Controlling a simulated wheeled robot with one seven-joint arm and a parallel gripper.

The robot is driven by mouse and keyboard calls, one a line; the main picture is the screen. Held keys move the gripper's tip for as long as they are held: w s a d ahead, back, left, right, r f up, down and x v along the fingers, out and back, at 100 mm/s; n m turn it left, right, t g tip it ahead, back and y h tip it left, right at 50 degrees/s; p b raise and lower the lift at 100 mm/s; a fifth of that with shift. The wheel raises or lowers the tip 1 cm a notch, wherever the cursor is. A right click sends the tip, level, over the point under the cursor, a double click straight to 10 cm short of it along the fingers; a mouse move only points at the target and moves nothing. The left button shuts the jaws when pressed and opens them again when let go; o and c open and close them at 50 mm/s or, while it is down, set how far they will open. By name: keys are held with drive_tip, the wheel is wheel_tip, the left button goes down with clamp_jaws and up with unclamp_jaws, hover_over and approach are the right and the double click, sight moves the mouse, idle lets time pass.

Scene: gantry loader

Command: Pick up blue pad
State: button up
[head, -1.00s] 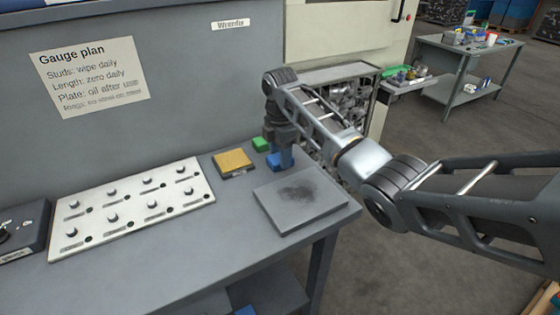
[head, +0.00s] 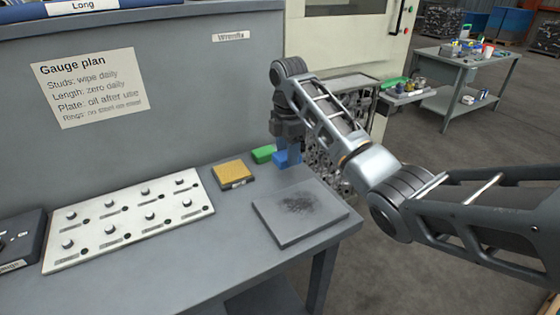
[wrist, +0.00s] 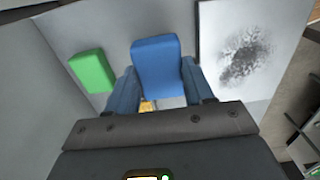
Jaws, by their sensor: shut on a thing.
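The blue pad (head: 281,158) is between the fingers of my gripper (head: 287,160) above the bench's back right part, beside the green pad. In the wrist view the blue pad (wrist: 156,62) stands up between the two bluish fingers of my gripper (wrist: 157,85), one on each side. My gripper is shut on it. The pad appears a little clear of the bench top; the fingers hide part of it.
A green pad (head: 263,153) lies just left of the held pad. A yellow pad (head: 233,174) lies farther left. A dark-stained grey plate (head: 300,216) is in front, near the bench's right edge. A studded white panel (head: 128,221) fills the left.

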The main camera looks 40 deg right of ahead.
drive_tip(key=s+d+r+p, duration=0.4)
drive_tip(key=s+r+p, duration=0.1)
drive_tip(key=s, duration=0.3)
drive_tip(key=shift+s+d+r, duration=0.25)
drive_tip(key=shift+r, duration=0.15)
